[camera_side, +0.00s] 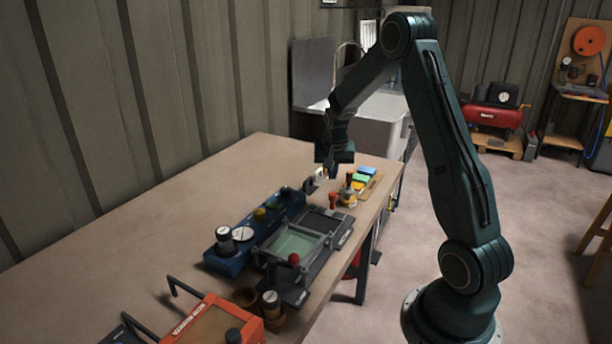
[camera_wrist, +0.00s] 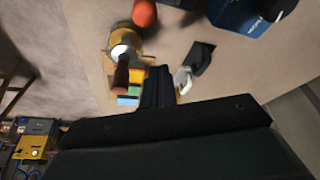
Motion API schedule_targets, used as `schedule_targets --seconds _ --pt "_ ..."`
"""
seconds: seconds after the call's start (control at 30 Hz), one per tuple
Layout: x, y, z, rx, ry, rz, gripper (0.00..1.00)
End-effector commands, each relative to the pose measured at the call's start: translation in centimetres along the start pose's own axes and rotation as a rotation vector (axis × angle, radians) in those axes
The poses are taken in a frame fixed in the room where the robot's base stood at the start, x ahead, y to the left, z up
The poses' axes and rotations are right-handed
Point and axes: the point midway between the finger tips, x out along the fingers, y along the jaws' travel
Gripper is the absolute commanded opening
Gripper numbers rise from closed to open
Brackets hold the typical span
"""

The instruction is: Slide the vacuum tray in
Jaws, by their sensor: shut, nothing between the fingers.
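The vacuum tray seems to be the frame with a pale green clear panel (camera_side: 292,242) and a red knob (camera_side: 293,259), set on a dark base (camera_side: 325,222) on the bench. Whether it sits fully in cannot be told from here. My gripper (camera_side: 334,174) points down above the bench, beyond the far end of that base and apart from it. It is shut and empty. In the wrist view its dark fingers (camera_wrist: 157,88) are together, and the tray's green panel is not visible there.
A blue caddy (camera_side: 228,258) with jars stands left of the frame. Coloured blocks (camera_side: 364,178) on a wooden board lie right of my gripper, with small red-topped tools (camera_side: 333,200) nearby. An orange box (camera_side: 212,325) stands at the near end. The bench's left side is clear.

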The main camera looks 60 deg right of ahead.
Motion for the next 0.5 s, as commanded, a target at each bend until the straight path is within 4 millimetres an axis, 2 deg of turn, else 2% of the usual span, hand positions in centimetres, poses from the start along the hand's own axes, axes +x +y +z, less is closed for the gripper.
schedule_targets --seconds 0.27,0.5 --pt "3.2 0.0 0.0 0.0 -0.002 0.0 0.0" --pt "2.5 0.0 2.0 -0.001 0.001 -0.001 0.0"
